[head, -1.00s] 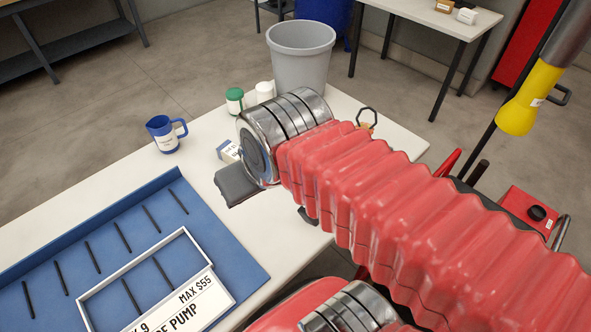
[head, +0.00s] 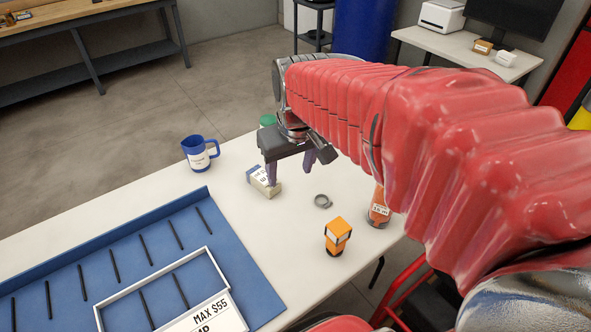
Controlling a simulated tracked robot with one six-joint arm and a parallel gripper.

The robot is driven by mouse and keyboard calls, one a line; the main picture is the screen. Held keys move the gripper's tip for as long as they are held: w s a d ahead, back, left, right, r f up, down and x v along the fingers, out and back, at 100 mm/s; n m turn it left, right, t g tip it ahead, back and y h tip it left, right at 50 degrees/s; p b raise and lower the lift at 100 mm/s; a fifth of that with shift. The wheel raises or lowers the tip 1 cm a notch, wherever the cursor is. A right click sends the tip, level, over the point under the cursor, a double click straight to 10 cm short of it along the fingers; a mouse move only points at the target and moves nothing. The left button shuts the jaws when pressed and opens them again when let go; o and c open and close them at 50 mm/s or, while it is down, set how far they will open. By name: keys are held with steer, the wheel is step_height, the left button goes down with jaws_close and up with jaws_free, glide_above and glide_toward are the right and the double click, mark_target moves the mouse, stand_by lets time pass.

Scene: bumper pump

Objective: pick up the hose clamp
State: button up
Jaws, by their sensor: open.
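The hose clamp (head: 322,201) is a small grey metal ring with a screw lug, lying on the white table. My gripper (head: 289,170) is open above the table, to the left of and behind the clamp, its two fingers pointing down. A small white and tan box (head: 264,182) sits close to the left finger; I cannot tell whether they touch. Nothing shows between the fingers.
An orange and black block-shaped item (head: 337,236) and an orange labelled can (head: 379,208) stand near the clamp. A blue mug (head: 200,153) stands at the left. A blue slotted tray (head: 139,220) holds a white-framed sign. A green-lidded jar (head: 268,121) is partly hidden behind my arm.

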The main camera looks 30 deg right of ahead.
steer(key=w+d+f+g, duration=0.1)
steer(key=w+d+f, duration=0.4)
steer(key=d+f, duration=0.3)
steer(key=w+d+f+g, duration=0.2)
steer(key=w+d+f, duration=0.3)
steer(key=d+f, duration=0.2)
steer(key=shift+w+d+f+m+y, duration=0.3)
steer(key=shift+w+d+f, duration=0.1)
steer(key=shift+d, duration=0.75)
glide_above(322, 199)
steer(key=shift+f, duration=4.25)
steer(key=shift+s, duration=0.1)
steer(key=shift+f, duration=2.6)
steer(key=shift+c, duration=0.4)
